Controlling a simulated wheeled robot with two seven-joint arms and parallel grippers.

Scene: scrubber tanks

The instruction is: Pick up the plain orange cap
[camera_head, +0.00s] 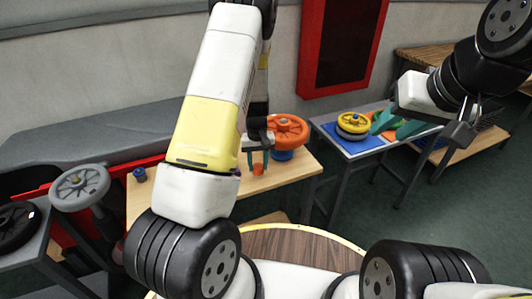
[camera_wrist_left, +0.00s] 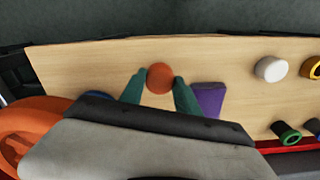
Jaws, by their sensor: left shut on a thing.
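The plain orange cap (camera_head: 258,169) is at the wooden table, below the teal fingers of my left gripper (camera_head: 258,158). In the left wrist view the cap (camera_wrist_left: 160,78) is a round orange disc between the tips of my left gripper (camera_wrist_left: 160,84), which is shut on it. I cannot tell whether it touches the table. My right gripper (camera_head: 397,124) has its teal fingers apart, above the blue-topped table at the right, with nothing seen between them.
A large orange handwheel (camera_head: 288,132) stands close behind the cap. A purple block (camera_wrist_left: 208,99) lies beside the left fingers. A grey handwheel (camera_head: 80,187) stands left.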

